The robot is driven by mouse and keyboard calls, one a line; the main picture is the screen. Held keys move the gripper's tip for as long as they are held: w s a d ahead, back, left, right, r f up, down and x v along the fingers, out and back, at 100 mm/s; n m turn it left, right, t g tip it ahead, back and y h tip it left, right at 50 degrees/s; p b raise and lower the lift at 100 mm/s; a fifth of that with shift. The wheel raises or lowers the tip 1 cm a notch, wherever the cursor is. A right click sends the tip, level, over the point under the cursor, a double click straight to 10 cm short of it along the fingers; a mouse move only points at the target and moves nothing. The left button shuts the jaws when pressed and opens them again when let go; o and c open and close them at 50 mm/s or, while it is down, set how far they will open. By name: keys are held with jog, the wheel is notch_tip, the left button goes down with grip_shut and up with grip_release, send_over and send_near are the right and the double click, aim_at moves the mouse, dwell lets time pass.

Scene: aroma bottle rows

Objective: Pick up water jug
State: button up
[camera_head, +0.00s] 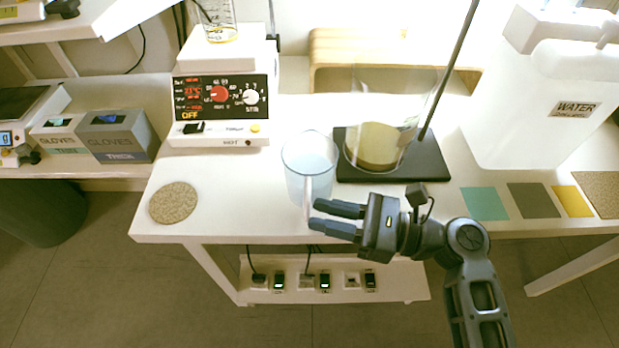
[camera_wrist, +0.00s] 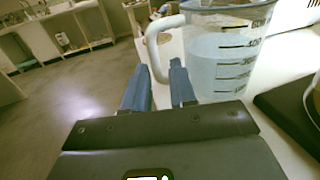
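The water jug (camera_head: 308,160) is a clear measuring jug with pale blue water in it. It stands upright near the front edge of the white bench, its handle turned toward my gripper. In the wrist view the jug (camera_wrist: 222,62) is at the upper right with dark graduation marks, and its pale handle (camera_wrist: 154,45) curves out to the left. My gripper (camera_head: 316,213) is open just in front of the jug. In the wrist view its two blue fingers (camera_wrist: 160,80) are apart, with the lower handle in line with the gap. I cannot tell whether they touch it.
A hotplate (camera_head: 220,100) stands behind left of the jug, and a round cork mat (camera_head: 173,203) lies on the bench left. A stand with a dark base (camera_head: 428,165) and a beaker (camera_head: 375,145) is close right. A large WATER container (camera_head: 535,110) stands farther right.

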jog(key=shift+x, duration=2.75)
jog(key=shift+s+f, duration=0.15)
jog(key=shift+f, duration=0.05)
grip_shut()
